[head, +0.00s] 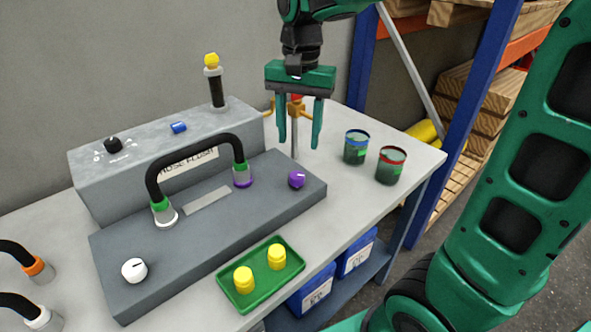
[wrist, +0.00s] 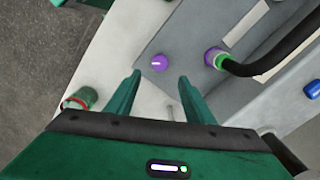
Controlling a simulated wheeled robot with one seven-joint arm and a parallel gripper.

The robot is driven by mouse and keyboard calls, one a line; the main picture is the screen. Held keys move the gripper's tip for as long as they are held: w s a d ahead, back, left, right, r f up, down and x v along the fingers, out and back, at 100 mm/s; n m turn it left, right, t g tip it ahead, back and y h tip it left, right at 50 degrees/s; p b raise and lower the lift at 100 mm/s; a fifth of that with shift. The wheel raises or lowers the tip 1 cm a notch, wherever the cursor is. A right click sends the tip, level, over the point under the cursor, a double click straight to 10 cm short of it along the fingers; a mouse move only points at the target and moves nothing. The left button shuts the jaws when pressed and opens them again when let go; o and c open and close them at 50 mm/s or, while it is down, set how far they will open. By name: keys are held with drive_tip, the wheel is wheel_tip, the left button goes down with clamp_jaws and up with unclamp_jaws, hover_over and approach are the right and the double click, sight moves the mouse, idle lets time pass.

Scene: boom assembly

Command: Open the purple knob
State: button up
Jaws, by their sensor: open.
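The purple knob (head: 297,179) sits on the right end of the flat grey panel (head: 150,265), with a pale mark on its top. In the wrist view the purple knob (wrist: 159,62) lies ahead of the fingertips, roughly between them, its pale mark lying across the picture. My gripper (head: 298,145) is open and empty, with its green fingers pointing down above and behind the knob. In the wrist view my gripper (wrist: 160,73) shows both fingers apart and not touching the knob. A white knob (head: 134,270) is on the panel's left end.
A black hose (head: 195,150) arches between two panel fittings, close left of the purple knob. Two dark green cans (head: 391,165) stand to the right. A green tray (head: 260,275) with yellow pieces lies in front. A metal post with an orange fitting (head: 297,110) stands behind my gripper.

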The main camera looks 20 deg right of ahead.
sight(297, 175)
wheel_tip(297, 175, down, 11)
drive_tip(key=shift+w+r, duration=0.1)
drive_tip(key=shift+r, duration=0.05)
idle(0.4)
drive_tip(key=shift+c, duration=0.6)
drive_tip(key=c, duration=0.9)
